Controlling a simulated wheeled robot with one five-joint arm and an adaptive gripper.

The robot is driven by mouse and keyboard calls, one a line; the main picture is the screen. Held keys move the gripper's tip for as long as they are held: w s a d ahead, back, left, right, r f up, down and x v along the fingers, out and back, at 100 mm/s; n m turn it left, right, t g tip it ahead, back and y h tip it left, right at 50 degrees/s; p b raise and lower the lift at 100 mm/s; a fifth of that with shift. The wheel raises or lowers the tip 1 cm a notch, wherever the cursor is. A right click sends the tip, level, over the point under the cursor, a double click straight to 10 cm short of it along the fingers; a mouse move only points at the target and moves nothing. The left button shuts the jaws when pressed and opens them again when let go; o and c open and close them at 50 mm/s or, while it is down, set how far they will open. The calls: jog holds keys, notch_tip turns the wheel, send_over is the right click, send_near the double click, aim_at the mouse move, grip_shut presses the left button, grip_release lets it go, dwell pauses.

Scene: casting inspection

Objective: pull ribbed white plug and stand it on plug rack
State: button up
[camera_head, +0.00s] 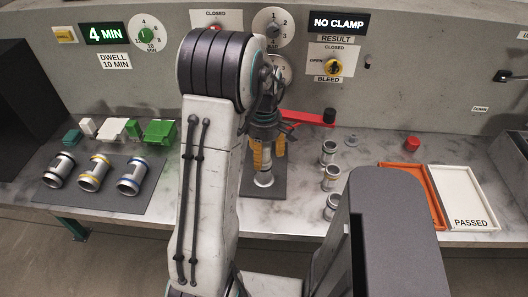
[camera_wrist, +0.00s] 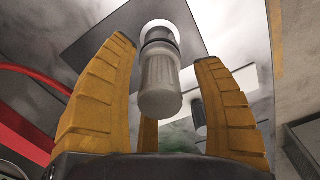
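The ribbed white plug (camera_wrist: 159,82) shows in the wrist view between my gripper's yellow fingers, with a dark ring and a metal part (camera_wrist: 160,36) at its far end. In the head view, a pale metal casting (camera_head: 264,179) stands on a dark base plate (camera_head: 266,193) just below the fingers. My gripper (camera_head: 267,157) is open around the plug; in the wrist view (camera_wrist: 165,54) gaps show on both sides. My arm hides part of the bench. I cannot tell for sure which thing is the plug rack.
Banded castings (camera_head: 93,173) lie on a dark mat at left, with green and white blocks (camera_head: 159,132) behind. A red lever (camera_head: 307,118) is near my gripper. Several short metal pieces (camera_head: 331,178) stand to its right, before an orange tray (camera_head: 432,205) and a white PASSED tray (camera_head: 463,197).

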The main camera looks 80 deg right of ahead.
grip_shut()
dwell(0.8)
